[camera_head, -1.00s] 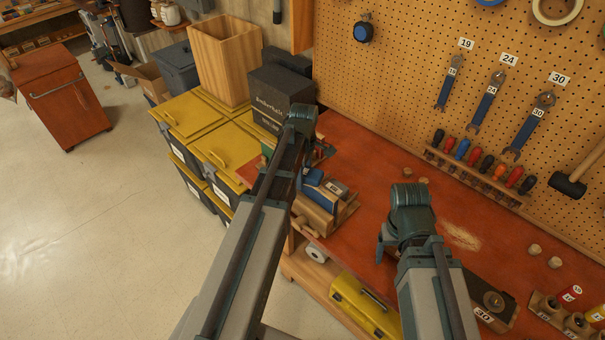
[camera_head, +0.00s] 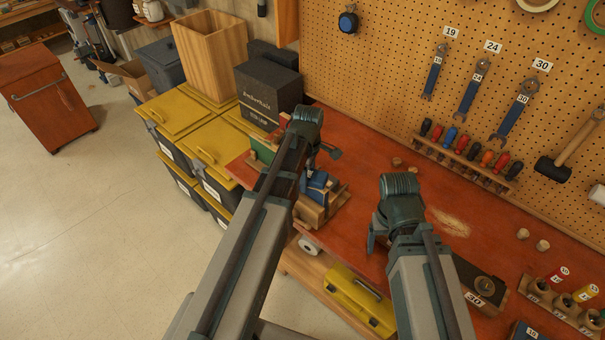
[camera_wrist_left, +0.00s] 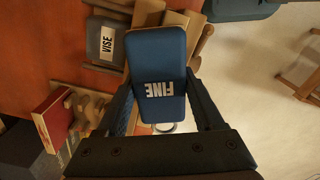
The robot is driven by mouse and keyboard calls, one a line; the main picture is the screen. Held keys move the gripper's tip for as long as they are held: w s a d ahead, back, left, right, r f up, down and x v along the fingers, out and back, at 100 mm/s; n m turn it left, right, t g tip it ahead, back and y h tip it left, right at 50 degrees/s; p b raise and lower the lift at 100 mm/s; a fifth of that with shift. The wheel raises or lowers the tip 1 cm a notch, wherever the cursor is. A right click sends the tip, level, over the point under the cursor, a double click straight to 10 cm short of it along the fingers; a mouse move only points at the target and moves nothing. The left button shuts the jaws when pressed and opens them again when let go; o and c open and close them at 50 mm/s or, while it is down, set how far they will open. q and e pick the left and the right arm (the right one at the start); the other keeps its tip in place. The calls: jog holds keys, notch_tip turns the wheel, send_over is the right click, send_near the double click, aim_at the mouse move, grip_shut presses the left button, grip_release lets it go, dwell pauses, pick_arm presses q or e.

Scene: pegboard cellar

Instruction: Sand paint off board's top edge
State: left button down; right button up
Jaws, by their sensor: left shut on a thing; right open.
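A blue sanding block marked FINE (camera_wrist_left: 165,75) is between the fingers of my left gripper (camera_wrist_left: 165,125), which is shut on it. In the head view, this gripper (camera_head: 308,165) is above the near-left part of the bench, its fingers partly hidden by the arm. A dark grey piece marked VISE (camera_wrist_left: 105,45) is close to the block in the wrist view, with pale wood (camera_wrist_left: 148,12) beside it. I cannot tell whether that wood is the board, or see a painted top edge. My right gripper (camera_head: 376,240) is open and empty above the bench.
The red bench top (camera_head: 415,200) has pale dust (camera_head: 448,222) and wooden plugs (camera_head: 523,234). A pegboard (camera_head: 400,60) with wrenches rises behind. Yellow-lidded bins (camera_head: 215,150) and a black box (camera_head: 268,95) stand left. A yellow toolbox (camera_head: 358,298) sits below.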

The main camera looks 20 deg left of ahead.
aim_at(317, 180)
pick_arm(q)
jog(key=shift+s+d, duration=0.15)
jog(key=shift+d, duration=0.1)
jog(key=shift+s+d, duration=0.3)
jog(key=shift+d, duration=0.45)
jog(key=shift+s+d, duration=0.3)
jog(key=shift+d, duration=0.45)
jog(key=shift+f, duration=0.1)
jog(key=shift+a, duration=0.1)
jog(key=shift+w+a, duration=0.35)
jog(key=shift+a, duration=0.45)
jog(key=shift+w+a, duration=0.35)
jog(key=shift+a, duration=0.4)
